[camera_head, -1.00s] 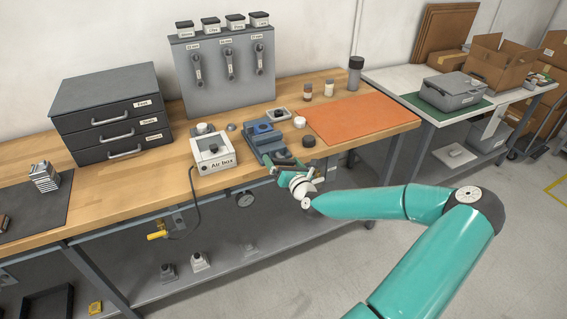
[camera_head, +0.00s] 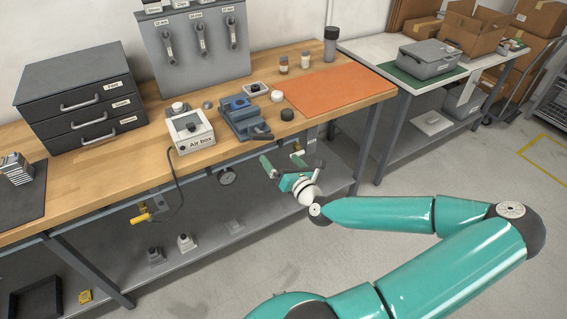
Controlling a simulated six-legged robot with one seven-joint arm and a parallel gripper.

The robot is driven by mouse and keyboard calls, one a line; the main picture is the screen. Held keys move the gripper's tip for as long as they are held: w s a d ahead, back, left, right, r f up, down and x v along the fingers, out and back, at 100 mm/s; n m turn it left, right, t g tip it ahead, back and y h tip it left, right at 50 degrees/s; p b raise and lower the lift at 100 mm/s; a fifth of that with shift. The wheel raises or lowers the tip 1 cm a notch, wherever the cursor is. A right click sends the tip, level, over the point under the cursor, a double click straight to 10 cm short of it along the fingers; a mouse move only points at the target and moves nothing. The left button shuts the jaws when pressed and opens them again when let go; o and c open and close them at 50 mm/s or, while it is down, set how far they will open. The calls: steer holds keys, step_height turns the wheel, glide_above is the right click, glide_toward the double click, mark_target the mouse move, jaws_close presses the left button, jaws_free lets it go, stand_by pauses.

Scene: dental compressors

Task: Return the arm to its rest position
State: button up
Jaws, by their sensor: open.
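My arm (camera_head: 400,218) is teal with dark joints and reaches in from the lower right. My gripper (camera_head: 281,163) is open, with its two fingers apart and nothing visible between them. It hangs in front of the wooden workbench's (camera_head: 95,190) front edge, to the right of the gauge. It is clear of the blue vise-like fixture (camera_head: 238,117), which sits on the bench behind it.
The Air box (camera_head: 190,133), a black drawer cabinet (camera_head: 85,98) and an orange mat (camera_head: 325,88) are on the bench. A second table (camera_head: 365,48) stands right.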

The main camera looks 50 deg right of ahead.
steer(key=shift+s+a, duration=0.15)
steer(key=shift+s, duration=0.1)
stand_by(0.4)
steer(key=a+f+n+g+y, duration=0.6)
steer(key=a+f+n+g, duration=0.6)
steer(key=n, duration=0.7)
steer(key=s+a+r+n+g+h, duration=0.15)
steer(key=a+r+n, duration=0.25)
steer(key=r+n, duration=0.4)
steer(key=s+a+r+n+h, duration=0.15)
steer(key=a+r+n, duration=0.25)
steer(key=r+n, duration=0.45)
steer(key=s+a+r+n+t+y, duration=0.1)
steer(key=s+a+r+n, duration=0.3)
steer(key=a+r, duration=0.2)
steer(key=s+a+r+n+y, duration=0.1)
steer(key=s+a+r+n, duration=0.3)
steer(key=r, duration=0.6)
steer(key=shift+a+r+t, duration=0.2)
steer(key=shift+a+t, duration=0.15)
steer(key=shift+a, duration=0.9)
